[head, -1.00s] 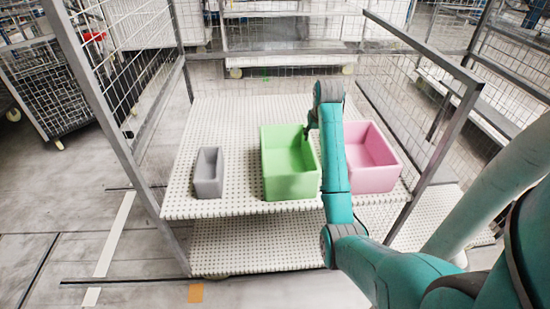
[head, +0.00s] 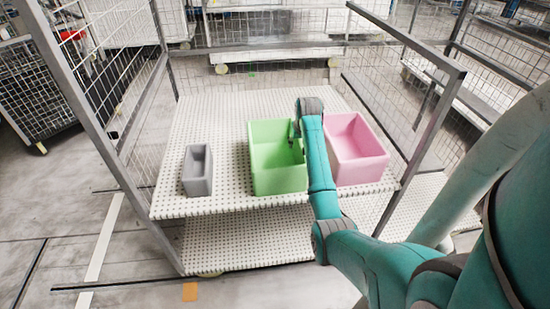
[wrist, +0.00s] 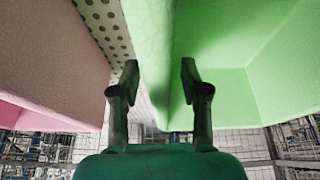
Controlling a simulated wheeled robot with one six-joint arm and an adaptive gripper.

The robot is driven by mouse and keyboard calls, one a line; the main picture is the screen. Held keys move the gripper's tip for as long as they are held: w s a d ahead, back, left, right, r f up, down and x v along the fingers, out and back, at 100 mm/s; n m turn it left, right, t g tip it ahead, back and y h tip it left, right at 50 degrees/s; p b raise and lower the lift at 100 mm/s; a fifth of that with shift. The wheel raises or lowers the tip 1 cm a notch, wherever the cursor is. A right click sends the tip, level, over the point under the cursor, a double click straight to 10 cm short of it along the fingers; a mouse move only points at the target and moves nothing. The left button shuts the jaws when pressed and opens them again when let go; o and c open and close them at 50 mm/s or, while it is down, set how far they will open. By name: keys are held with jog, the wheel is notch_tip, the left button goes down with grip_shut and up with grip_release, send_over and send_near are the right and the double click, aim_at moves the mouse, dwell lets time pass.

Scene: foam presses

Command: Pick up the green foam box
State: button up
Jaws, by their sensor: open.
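The green foam box (head: 276,180) is an open-topped box standing upright on the white perforated shelf (head: 215,120), between a grey box and a pink box. My gripper (head: 294,130) is at the green box's right side, partly hidden by my arm. In the wrist view my gripper (wrist: 158,80) is open, its two fingers on either side of the green box's wall (wrist: 150,45). The left finger is on the pink box's side, and the right finger is over the green box's inside. I cannot tell whether either finger touches the wall.
The grey box (head: 197,172) stands left of the green box with a gap. The pink box (head: 357,150) is close on the right and also shows in the wrist view (wrist: 45,60). Metal cage posts (head: 85,110) and mesh frame the shelf. The shelf's back is clear.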

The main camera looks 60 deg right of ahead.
grip_shut()
dwell(0.3)
